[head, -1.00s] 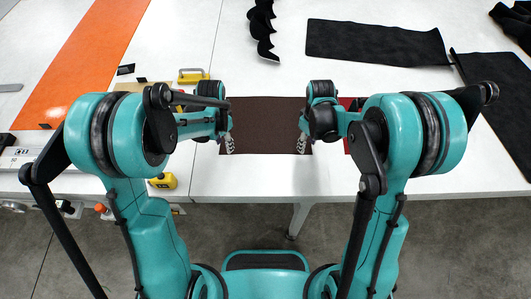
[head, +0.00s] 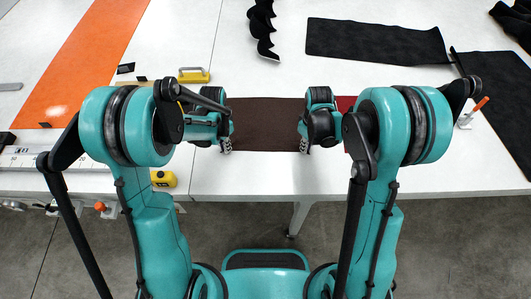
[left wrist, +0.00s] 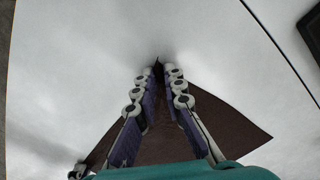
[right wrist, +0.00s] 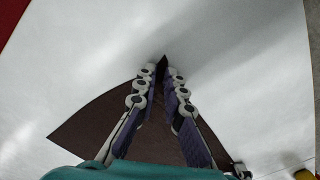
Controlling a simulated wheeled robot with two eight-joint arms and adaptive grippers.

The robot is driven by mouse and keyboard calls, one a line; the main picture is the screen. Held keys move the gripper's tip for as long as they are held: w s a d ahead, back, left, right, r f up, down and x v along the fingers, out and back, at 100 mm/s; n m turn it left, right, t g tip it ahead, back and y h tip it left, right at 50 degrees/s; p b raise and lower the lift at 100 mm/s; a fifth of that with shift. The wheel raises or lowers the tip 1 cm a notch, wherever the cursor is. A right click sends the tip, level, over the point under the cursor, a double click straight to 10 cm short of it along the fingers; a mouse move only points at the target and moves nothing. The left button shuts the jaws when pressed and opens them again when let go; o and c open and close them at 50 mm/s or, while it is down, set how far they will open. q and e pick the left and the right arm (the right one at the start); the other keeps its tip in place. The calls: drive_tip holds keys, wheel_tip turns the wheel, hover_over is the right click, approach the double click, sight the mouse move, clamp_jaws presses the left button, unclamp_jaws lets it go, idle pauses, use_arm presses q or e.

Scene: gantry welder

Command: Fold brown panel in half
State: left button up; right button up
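The brown panel (head: 265,125) lies on the white table between my two grippers in the head view. My left gripper (head: 226,147) is at its near left corner, and my right gripper (head: 304,146) at its near right corner. In the left wrist view the fingers (left wrist: 158,72) close together at the tips on a pinched peak of the brown panel (left wrist: 235,132). In the right wrist view the fingers (right wrist: 163,70) also meet on a pinched peak of the panel (right wrist: 95,125). My arms hide parts of the panel's sides.
A yellow-handled tool (head: 194,75) and a yellow tape measure (head: 163,179) are on the left. An orange strip (head: 85,60) and black pieces (head: 375,42) lie farther off. A red piece (head: 345,103) is partly hidden by my right arm. White table is bare in front of the panel.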

use_arm(q)
clamp_jaws()
use_arm(e)
clamp_jaws()
